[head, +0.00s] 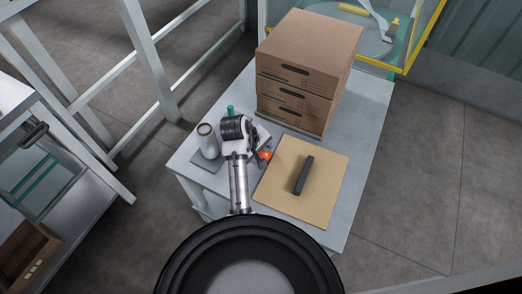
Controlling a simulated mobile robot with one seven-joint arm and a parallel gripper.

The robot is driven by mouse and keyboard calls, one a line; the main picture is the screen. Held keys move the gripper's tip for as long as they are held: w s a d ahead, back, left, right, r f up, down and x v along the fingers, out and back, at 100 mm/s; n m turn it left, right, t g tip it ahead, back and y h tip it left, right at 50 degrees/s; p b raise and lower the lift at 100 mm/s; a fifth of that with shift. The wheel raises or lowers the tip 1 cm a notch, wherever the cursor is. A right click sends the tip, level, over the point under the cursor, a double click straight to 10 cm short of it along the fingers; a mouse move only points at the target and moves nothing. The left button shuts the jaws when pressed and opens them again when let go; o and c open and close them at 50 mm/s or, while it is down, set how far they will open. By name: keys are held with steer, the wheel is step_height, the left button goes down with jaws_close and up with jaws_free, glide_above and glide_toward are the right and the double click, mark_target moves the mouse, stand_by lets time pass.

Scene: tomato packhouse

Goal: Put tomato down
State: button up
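A small red-orange tomato (265,155) shows at my gripper (264,157), over the grey-white table (365,125), just off the upper left edge of a tan board (322,205). The gripper's dark parts lie close around the tomato and partly cover it. At this size I cannot tell whether the fingers are closed on it, or whether it touches the table. My arm's wrist and forearm hide part of the table to the left.
A dark bar (303,175) lies on the board. Stacked brown cartons (308,70) stand behind. A light jar or cylinder (207,141) and a small green item (230,110) are left of my wrist. The table's right side is clear. A metal frame (150,60) stands at left.

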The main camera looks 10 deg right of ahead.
steer(key=shift+o, duration=0.3)
steer(key=p+v, duration=0.5)
steer(key=v, duration=0.7)
steer(key=shift+r+p, duration=0.2)
steer(key=shift+p, duration=0.1)
